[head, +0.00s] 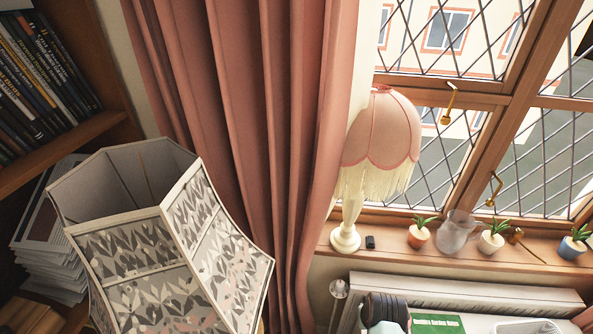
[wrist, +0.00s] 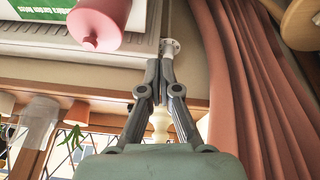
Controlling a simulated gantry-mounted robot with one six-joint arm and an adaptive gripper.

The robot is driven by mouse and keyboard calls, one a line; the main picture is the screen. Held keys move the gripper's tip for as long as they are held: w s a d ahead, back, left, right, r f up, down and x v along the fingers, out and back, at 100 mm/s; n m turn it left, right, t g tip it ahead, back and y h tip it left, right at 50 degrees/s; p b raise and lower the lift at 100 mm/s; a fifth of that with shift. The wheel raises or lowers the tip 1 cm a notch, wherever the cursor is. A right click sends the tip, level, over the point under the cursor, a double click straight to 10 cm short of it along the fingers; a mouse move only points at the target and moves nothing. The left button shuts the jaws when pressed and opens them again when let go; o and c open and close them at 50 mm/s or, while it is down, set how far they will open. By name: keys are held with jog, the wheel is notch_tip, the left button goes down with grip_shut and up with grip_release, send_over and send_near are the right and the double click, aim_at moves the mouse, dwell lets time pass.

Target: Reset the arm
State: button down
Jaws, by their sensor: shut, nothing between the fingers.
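My gripper (wrist: 160,66) shows in the wrist view with its two dark fingers drawn together at the tips, and nothing is held between them. Its grey-green body (wrist: 160,166) fills the bottom middle. Behind the fingers are the window sill, part of the cream lamp base (wrist: 160,122) and a pale valve-like knob (wrist: 172,47). In the head view I cannot clearly make out the fingers. A dark ribbed piece and a pale green piece at the bottom edge may be part of my arm, but I cannot be sure.
A pink lamp (head: 378,140), small potted plants (head: 419,236) and a glass jug (head: 457,232) stand on the sill (head: 390,243). A green book (head: 437,324) lies below. Pink curtains (head: 250,130), a patterned lampshade (head: 150,262) and a bookshelf (head: 60,155) fill the left.

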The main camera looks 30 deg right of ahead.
jog(key=w+a+r+n+t, duration=0.1)
jog(key=a+r+t, duration=0.1)
jog(key=a+r, duration=0.4)
jog(key=w+a+r+n+t, duration=0.1)
jog(key=a+r+t, duration=0.2)
jog(key=a+r, duration=0.3)
jog(key=w+a+r+n+t, duration=0.1)
jog(key=a+r, duration=0.5)
jog(key=a, duration=0.7)
jog(key=shift+w+a+r+n+t+y, duration=0.2)
jog(key=shift+w+r+n+t+y, duration=0.1)
jog(key=shift+w+t, duration=0.3)
jog(key=s+a+r+n+t+y+b, duration=0.1)
jog(key=s+a+r+t, duration=0.1)
jog(key=s+a+r, duration=0.2)
jog(key=shift+s+a+r+t+y, duration=0.35)
jog(key=shift+a+r, duration=0.5)
jog(key=shift+a, duration=0.9)
